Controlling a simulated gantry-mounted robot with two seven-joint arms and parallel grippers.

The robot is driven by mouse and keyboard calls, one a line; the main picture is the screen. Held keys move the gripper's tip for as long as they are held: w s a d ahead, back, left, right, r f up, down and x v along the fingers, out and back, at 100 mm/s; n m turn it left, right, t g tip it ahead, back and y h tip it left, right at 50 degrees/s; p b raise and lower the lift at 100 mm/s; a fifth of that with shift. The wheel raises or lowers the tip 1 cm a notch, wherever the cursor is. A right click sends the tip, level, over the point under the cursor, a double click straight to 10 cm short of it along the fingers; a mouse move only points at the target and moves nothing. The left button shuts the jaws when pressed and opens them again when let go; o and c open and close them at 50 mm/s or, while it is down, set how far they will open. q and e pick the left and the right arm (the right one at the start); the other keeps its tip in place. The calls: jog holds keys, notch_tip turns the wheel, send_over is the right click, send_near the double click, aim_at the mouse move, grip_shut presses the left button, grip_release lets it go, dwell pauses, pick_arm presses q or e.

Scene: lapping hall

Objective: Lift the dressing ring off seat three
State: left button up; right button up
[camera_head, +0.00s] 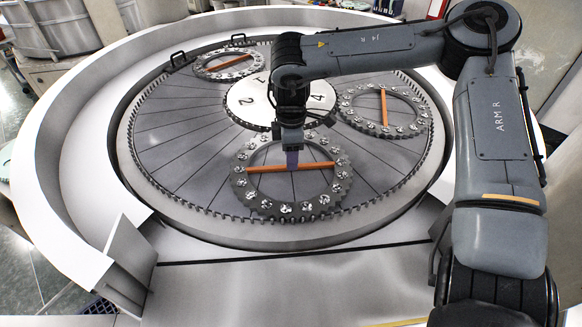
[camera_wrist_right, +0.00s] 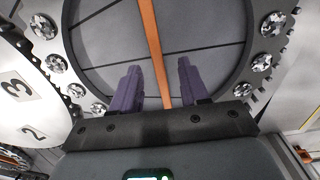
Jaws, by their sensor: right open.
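The front dressing ring (camera_head: 243,187) lies flat on the lapping plate, a grey toothed ring with shiny studs and an orange bar (camera_head: 258,168) across it. The hub disc (camera_head: 252,96) shows 1, 2 and 4 in the head view; my arm hides the part facing this ring. The right wrist view shows a 3 on the hub (camera_wrist_right: 17,88). My right gripper (camera_head: 292,160) is over the middle of the bar. In the wrist view its two purple fingers (camera_wrist_right: 158,82) are apart, with the orange bar (camera_wrist_right: 151,42) between them in the picture. Contact cannot be told. My left gripper is not visible.
Another ring with an orange bar (camera_head: 346,104) lies at the right, beside the 4. A third ring (camera_head: 204,71) lies at the back left. A toothed rim and a raised white wall (camera_head: 85,190) surround the plate (camera_head: 180,150). The plate's left part is bare.

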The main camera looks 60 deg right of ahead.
jog(key=shift+d+f, duration=0.1)
jog(key=shift+f, duration=1.45)
jog(key=shift+w, duration=0.1)
grip_shut()
jog(key=shift+r, duration=0.15)
